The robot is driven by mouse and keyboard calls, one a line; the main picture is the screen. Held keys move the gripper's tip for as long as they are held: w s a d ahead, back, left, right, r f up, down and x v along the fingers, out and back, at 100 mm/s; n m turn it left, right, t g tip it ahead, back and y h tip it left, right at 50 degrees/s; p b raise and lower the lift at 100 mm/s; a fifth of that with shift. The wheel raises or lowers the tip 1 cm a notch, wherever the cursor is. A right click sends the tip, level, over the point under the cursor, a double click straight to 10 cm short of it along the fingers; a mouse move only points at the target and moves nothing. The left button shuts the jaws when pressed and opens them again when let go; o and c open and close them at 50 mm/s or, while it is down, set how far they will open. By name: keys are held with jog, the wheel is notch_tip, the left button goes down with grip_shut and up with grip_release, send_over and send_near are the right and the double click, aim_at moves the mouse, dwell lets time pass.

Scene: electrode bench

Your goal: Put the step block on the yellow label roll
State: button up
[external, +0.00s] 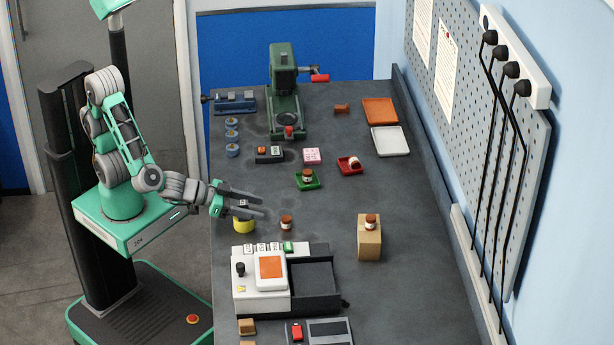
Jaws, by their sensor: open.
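The yellow label roll (243,226) stands on the bench near its left edge. My gripper (261,207) is open and empty, reaching in from the left just above the roll and partly covering it. I cannot tell for sure which thing is the step block. A small brown block (341,108) lies at the back of the bench, left of the orange tray. A small tan block (247,327) lies at the front left. Both are apart from my gripper.
A jar (286,223) stands right of my gripper. A cardboard box (369,243) with a jar on top is farther right. A white and black machine (260,294) stands in front. A green press (284,85) is at the back. The bench's right side is mostly clear.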

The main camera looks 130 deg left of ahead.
jog(key=shift+s+d+r, duration=0.1)
jog(key=shift+d+r, duration=0.05)
jog(key=shift+r, duration=0.1)
jog(key=v, duration=1.1)
jog(key=f+g+h, duration=0.1)
jog(key=f, duration=0.1)
jog(key=s+d+f+m+g+h, duration=0.1)
jog(key=f, duration=0.1)
jog(key=s+d+f+m+g+h, duration=0.1)
jog(key=f+g+h, duration=0.1)
jog(key=shift+s+d+f, duration=0.15)
jog(key=shift+d+f, duration=0.05)
jog(key=shift+f, duration=0.1)
jog(key=s+d+r+m+g+h+p, duration=0.2)
jog(key=s+d+r+m+h, duration=0.1)
jog(key=d+m+h, duration=0.2)
jog(key=shift+d+r+m+h, duration=0.3)
jog(key=shift+d+r+m, duration=0.1)
jog(key=shift+d+m, duration=0.55)
jog(key=shift+s, duration=0.15)
